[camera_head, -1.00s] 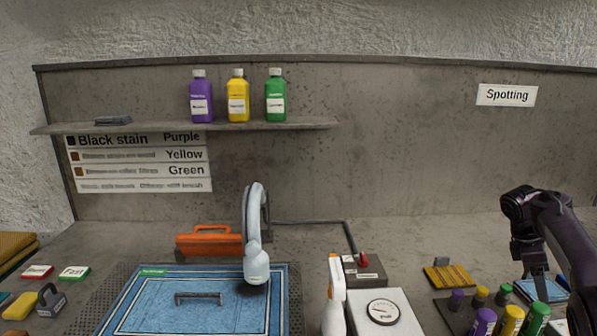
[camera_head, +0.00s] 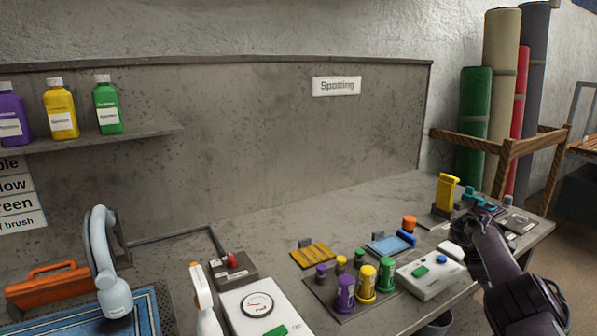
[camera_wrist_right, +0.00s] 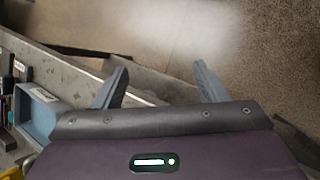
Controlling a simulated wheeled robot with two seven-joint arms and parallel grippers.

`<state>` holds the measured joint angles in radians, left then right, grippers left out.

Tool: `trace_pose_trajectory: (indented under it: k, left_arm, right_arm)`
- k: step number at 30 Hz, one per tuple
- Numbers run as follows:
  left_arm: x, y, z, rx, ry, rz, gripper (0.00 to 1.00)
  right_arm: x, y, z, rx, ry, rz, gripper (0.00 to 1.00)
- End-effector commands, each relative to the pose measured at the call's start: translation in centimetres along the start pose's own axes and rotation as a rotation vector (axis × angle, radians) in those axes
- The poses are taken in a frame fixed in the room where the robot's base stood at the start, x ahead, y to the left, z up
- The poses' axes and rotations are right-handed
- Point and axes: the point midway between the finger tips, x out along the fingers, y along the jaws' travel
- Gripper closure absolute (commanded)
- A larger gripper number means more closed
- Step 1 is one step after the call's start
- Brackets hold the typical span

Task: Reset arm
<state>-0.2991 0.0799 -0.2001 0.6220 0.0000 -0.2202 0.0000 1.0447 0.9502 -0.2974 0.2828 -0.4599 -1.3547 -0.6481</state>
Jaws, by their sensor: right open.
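My right arm comes in from the lower right in the head view, and its dark hand (camera_head: 478,232) is over the right end of the workbench (camera_head: 385,205). The fingers are hard to make out there. In the right wrist view my right gripper (camera_wrist_right: 160,82) is open, its two grey fingers wide apart with nothing between them. Floor shows beyond the fingers, and the bench edge runs along the left. My left gripper is not in view.
Near the hand stand a yellow upright tool (camera_head: 446,192) and a white device (camera_head: 430,272). Purple (camera_head: 345,294), yellow (camera_head: 366,284) and green (camera_head: 386,274) containers stand on a dark mat. Rolled rugs (camera_head: 500,95) stand behind a wooden rail (camera_head: 500,150).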

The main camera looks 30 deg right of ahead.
Motion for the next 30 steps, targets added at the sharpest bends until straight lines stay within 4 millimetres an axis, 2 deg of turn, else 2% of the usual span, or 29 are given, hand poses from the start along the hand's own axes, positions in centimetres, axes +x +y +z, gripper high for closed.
trace_pose_trajectory:
  k: [1, 3, 8, 15, 21, 30]
  left_arm:
    - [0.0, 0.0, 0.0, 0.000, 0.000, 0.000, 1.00]
    - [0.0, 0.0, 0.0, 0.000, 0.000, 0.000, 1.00]
    - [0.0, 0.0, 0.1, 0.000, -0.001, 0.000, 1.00]
    - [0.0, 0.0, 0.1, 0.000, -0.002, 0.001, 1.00]
    - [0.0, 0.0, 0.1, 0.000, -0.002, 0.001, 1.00]
    - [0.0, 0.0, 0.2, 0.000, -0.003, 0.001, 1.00]
  right_arm:
    - [2.5, -0.7, -0.2, 0.015, -0.014, 0.032, 0.35]
    - [5.6, -1.4, -0.6, 0.045, -0.015, 0.089, 0.35]
    - [12.1, -3.1, -0.7, 0.094, 0.008, 0.215, 0.35]
    - [21.4, -7.4, 1.2, 0.108, 0.100, 0.384, 0.35]
    - [26.3, -11.1, 3.6, 0.084, 0.204, 0.457, 0.35]
    - [30.2, -15.9, 7.0, 0.036, 0.330, 0.481, 0.35]
